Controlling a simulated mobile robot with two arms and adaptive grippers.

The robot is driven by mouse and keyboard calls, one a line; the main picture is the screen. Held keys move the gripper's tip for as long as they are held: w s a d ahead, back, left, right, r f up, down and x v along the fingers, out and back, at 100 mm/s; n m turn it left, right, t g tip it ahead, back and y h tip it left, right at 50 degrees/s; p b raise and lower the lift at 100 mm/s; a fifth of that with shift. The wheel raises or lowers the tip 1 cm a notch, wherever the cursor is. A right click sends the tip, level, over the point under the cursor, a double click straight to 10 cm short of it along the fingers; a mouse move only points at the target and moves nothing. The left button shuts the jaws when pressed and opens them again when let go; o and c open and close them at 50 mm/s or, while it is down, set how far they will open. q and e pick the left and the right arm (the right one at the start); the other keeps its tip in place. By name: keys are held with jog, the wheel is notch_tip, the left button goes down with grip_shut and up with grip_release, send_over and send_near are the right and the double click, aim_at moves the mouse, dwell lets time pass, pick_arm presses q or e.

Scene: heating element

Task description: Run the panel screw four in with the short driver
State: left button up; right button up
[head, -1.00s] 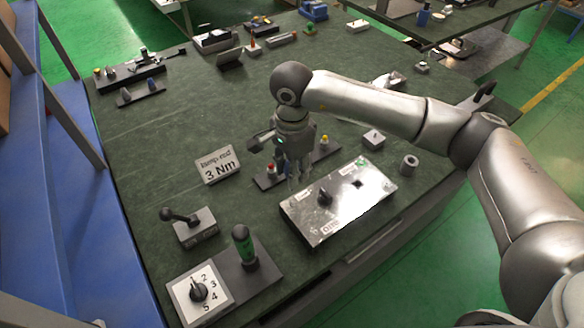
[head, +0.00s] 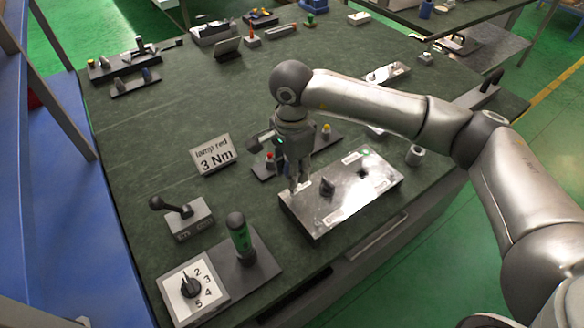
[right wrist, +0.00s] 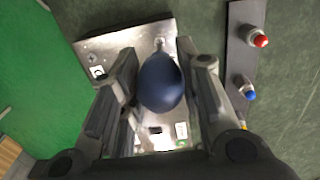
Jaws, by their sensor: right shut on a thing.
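The metal panel box (head: 330,222) lies on the bench in the head view, with a dark raised piece (head: 327,186) and a dark square spot on its top. My right gripper (head: 296,184) points down at the panel's rear left edge. In the right wrist view its fingers are shut on a rounded dark-blue handle (right wrist: 161,82), apparently the short driver. Its tip is hidden beneath the handle. A small screw-like part (right wrist: 159,45) shows on the panel's top (right wrist: 115,48) near one edge; I cannot read its number. My left gripper is out of view.
A green-handled tool (head: 239,236) stands on a dark base beside a numbered dial (head: 191,286). A lever box (head: 189,222) and a sign reading "lamp red 3 Nm" (head: 214,156) stand left. A lamp strip (right wrist: 240,65) lies close behind the gripper. The bench's left middle is clear.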

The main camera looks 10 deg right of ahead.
jog(key=shift+b, duration=0.8)
dwell(0.7)
jog(key=shift+f+b, duration=0.45)
jog(key=shift+b, duration=0.15)
jog(key=shift+m+b, duration=0.4)
jog(key=shift+m, duration=1.6)
jog(key=shift+f+m+b, duration=0.1)
jog(key=shift+m+b, duration=0.35)
jog(key=shift+m, duration=1.55)
